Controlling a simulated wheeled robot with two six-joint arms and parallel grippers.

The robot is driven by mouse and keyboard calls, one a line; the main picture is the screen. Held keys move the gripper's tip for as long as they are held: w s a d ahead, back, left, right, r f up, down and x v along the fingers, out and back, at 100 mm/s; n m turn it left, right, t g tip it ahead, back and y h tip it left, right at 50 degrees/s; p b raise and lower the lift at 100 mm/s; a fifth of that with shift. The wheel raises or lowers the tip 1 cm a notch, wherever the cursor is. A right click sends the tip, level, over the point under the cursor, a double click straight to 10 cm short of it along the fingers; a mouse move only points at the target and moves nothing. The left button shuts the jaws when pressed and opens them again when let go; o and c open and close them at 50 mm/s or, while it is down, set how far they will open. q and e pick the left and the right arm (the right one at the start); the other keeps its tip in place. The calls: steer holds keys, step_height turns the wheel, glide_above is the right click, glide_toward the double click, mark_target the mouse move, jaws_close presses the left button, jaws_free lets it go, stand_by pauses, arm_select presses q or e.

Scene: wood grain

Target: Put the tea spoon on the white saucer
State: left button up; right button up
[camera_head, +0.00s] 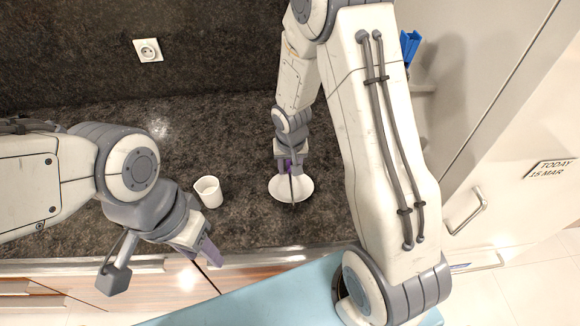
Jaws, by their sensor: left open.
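The white saucer (277,188) lies on the dark stone counter, left of my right arm. My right gripper (291,172) points down over it, with purple showing at its jaws. A thin dark shape runs from the jaws across the saucer to its front edge; I cannot tell whether it is the tea spoon or a gripper finger. No tea spoon can be made out clearly elsewhere. The jaws are too small and covered to read. My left gripper (205,248) is open near the counter's front edge, apart from the saucer.
A white cup (209,193) stands upright on the counter, left of the saucer and close to my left gripper. A wall socket (148,50) is on the back wall. White cabinet doors (525,130) bound the right side. The counter behind the cup is clear.

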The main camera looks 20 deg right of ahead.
mark_target(290, 176)
steer(key=shift+r, duration=0.1)
steer(key=shift+r+p, duration=0.35)
steer(key=shift+p, duration=0.15)
step_height(290, 176, up, 11)
steer(key=s, duration=0.2)
steer(key=s+a+r+n+g, duration=0.1)
steer(key=s+a+r+n, duration=0.2)
steer(key=s, duration=0.8)
steer(key=s+a+r+n+g+y, duration=0.1)
steer(key=s+a+r+n, duration=0.3)
steer(key=s+a+n, duration=0.3)
steer(key=s+a, duration=0.4)
steer(key=shift+s+a+n+y, duration=0.2)
steer(key=shift+n+y, duration=0.1)
steer(key=shift+n, duration=0.1)
steer(key=shift+r, duration=0.1)
